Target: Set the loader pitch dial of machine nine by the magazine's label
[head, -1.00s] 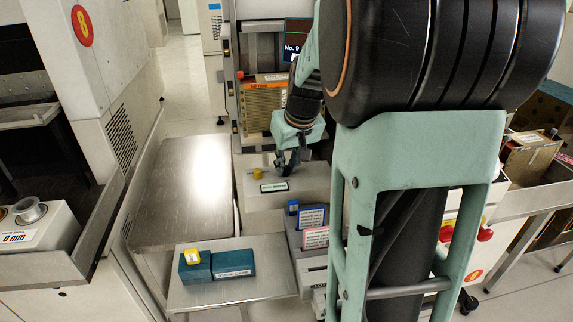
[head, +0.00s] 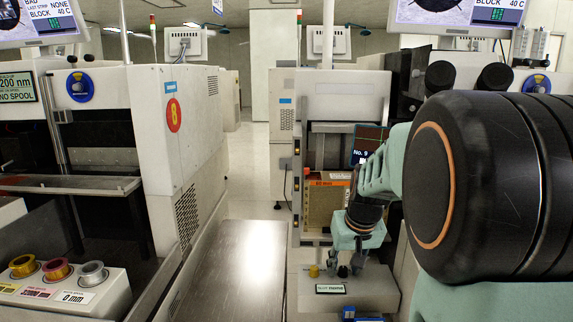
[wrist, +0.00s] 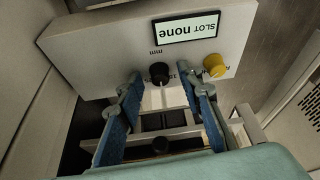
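The loader panel (head: 375,292) of the machine with the "No. 9" screen (head: 368,143) has a small display (wrist: 190,28) reading "SLOT none". A black pitch dial (wrist: 159,70) with a white mark sits between a "mm" marking and scale figures, partly hidden. A yellow knob (wrist: 215,66) is beside it. My gripper (wrist: 160,84) is open, its blue fingers on either side of the dial; contact is not clear. In the head view my gripper (head: 346,268) is at the panel. A brown magazine (head: 323,205) with an orange label (head: 329,183) stands in the machine; its text is too small to read.
A bare steel table (head: 238,265) lies left of the panel. Machine eight (head: 178,130) stands further left, with several spools on a block (head: 70,288) at the front. My arm covers the right side of the head view.

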